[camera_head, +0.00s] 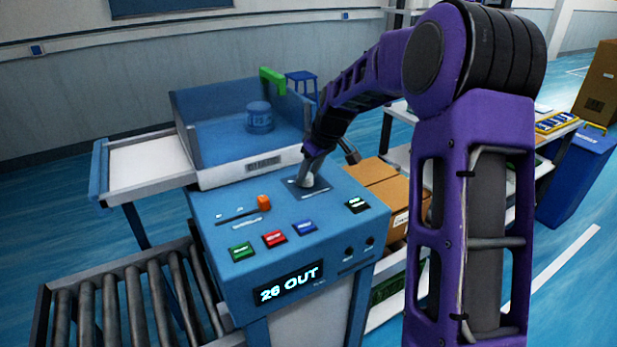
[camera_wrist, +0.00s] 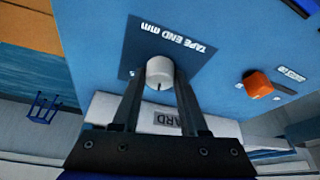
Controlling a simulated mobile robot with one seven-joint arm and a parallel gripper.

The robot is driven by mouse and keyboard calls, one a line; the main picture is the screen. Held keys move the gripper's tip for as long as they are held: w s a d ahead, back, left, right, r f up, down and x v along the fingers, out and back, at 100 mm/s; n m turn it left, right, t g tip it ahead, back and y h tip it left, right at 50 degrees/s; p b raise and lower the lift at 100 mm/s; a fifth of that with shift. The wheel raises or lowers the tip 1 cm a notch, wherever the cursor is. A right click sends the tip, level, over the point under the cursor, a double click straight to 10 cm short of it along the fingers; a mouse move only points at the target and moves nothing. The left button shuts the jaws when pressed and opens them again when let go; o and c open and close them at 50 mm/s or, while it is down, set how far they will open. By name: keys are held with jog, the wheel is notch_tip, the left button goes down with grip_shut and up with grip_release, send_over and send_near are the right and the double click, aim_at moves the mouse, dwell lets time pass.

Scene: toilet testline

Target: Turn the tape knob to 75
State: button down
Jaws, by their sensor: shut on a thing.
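The tape knob (camera_wrist: 160,72) is a round white knob with a dark pointer mark. It stands on a dark blue square plate labelled "TAPE END mm" in the wrist view. My gripper (camera_wrist: 158,88) is shut on the knob, with a finger on either side of it. In the head view the knob (camera_head: 305,181) shows at the top of the blue control panel (camera_head: 230,215), under my gripper (camera_head: 308,172). The display (camera_head: 289,283) on the panel's front reads "26 OUT". The scale around the knob is too small or hidden to read.
An orange slider (camera_head: 264,202) sits left of the knob. Cardboard boxes (camera_head: 385,185) stand to the right. A roller conveyor (camera_head: 130,300) lies to the left.

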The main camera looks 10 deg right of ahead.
jog(key=m, duration=0.2)
jog(key=m+h, duration=0.1)
jog(key=m, duration=0.1)
jog(key=m+h, duration=0.1)
jog(key=m, duration=0.1)
jog(key=shift+a+t+b, duration=0.3)
jog(key=shift+t+b, duration=0.05)
jog(key=shift+t, duration=0.05)
jog(key=m+h, duration=0.1)
jog(key=m, duration=0.2)
jog(key=m+h, duration=0.1)
jog(key=m, duration=0.2)
jog(key=shift+h, duration=0.3)
jog(key=shift+g, duration=0.3)
jog(key=shift+c, duration=2.2)
grip_release()
jog(key=shift+r, duration=0.1)
jog(key=p+v, duration=0.1)
jog(key=v, duration=1.6)
jog(key=shift+a, duration=0.15)
jog(key=shift+s+r, duration=0.1)
